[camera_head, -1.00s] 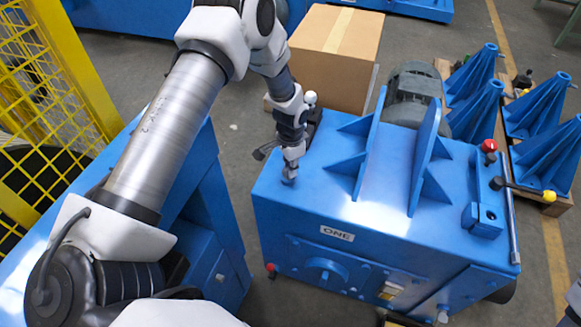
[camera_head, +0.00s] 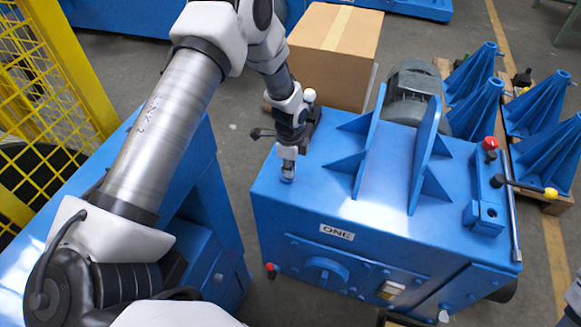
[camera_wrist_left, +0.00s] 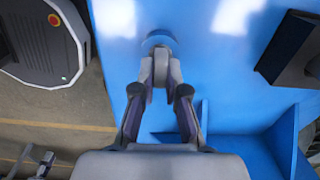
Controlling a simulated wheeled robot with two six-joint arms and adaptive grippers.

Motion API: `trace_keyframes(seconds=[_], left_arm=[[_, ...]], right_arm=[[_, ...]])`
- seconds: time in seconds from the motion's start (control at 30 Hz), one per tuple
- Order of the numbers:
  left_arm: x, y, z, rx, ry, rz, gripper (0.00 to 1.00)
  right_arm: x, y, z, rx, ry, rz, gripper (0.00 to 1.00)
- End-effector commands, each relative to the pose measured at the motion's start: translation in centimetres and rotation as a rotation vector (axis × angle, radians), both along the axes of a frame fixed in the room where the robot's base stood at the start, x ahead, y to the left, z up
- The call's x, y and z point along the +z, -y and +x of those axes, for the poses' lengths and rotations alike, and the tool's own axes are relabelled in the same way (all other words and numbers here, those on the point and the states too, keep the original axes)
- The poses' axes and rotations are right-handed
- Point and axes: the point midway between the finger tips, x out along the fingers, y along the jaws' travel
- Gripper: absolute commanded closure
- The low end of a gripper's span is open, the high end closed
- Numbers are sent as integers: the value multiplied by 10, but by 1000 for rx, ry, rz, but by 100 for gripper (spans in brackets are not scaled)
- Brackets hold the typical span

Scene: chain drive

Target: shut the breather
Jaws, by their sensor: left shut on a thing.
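The breather is a small fitting on the top face of the blue machine (camera_head: 300,215) labelled ONE, near its left end. In the left wrist view its round blue base (camera_wrist_left: 158,40) sits on the blue surface, and a grey upper part (camera_wrist_left: 160,66) stands between the fingers. My left gripper (camera_head: 287,168) points down onto it from above. It is shut on the breather, one finger on each side in the left wrist view (camera_wrist_left: 160,82). The fingers hide much of the breather in the head view. My right gripper is not in view.
Upright blue plates (camera_head: 372,145) and a dark motor (camera_head: 412,92) stand right of the gripper. A lever with a yellow knob (camera_head: 550,193) and a red knob (camera_head: 490,144) are at the machine's right. A cardboard box (camera_head: 335,55) stands behind. Yellow fencing (camera_head: 45,80) is at left.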

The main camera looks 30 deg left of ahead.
Motion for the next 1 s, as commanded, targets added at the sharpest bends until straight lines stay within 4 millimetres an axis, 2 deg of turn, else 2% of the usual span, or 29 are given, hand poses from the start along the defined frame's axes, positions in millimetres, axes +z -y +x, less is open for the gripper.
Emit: trace_keyframes(seconds=[0.6, 0.63, 0.7, 1.0], left_arm=[[2, -1, 2, -53, 6, 0, 100], [3, -1, 2, -53, 6, 0, 84], [2, -1, 2, -53, 6, 0, 62], [2, 0, 1, -52, 4, 0, 62]], right_arm=[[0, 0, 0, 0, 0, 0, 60], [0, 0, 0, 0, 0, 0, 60], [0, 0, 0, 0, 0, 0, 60], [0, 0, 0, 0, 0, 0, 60]])
